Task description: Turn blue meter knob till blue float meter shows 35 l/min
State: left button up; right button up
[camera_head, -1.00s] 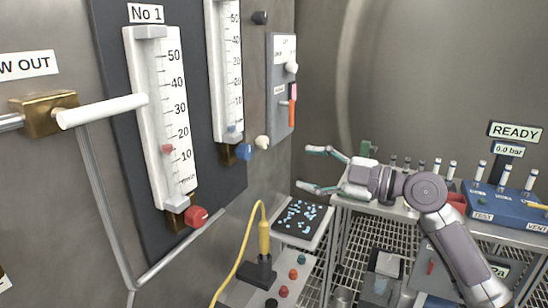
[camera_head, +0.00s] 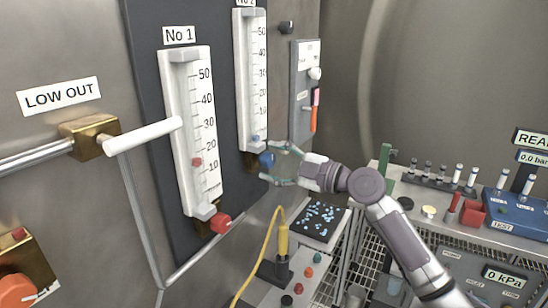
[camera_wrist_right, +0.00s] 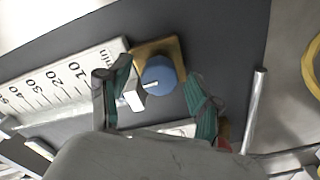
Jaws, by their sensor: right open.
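The blue meter knob (camera_head: 266,160) sits at the foot of the second float meter (camera_head: 252,80). In the right wrist view the knob (camera_wrist_right: 159,75) is round with a white mark, on a brass block. The blue float (camera_head: 256,139) is at the bottom of the scale, below the 10 mark. My right gripper (camera_head: 270,163) is open, with its fingers on either side of the knob; whether they touch it I cannot tell. The wrist view shows the same gripper (camera_wrist_right: 155,100) with the knob between its green-padded fingertips. My left gripper is not in view.
The No 1 meter (camera_head: 190,130) with its red float and red knob (camera_head: 220,223) stands to the left. A white-handled lever (camera_head: 143,136) sticks out further left. A yellow cable (camera_head: 262,258) hangs below. A panel with an orange-handled switch (camera_head: 314,110) is to the right.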

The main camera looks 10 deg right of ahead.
jog(key=c, duration=1.1)
jog(key=shift+f+m+b, duration=0.15)
jog(key=shift+m+b, duration=0.55)
jog(key=shift+b, duration=0.05)
jog(key=shift+c, duration=0.2)
jog(key=shift+m+b, duration=0.35)
jog(key=shift+m, duration=0.35)
jog(key=shift+m+b, duration=0.3)
jog(key=shift+m, duration=1.7)
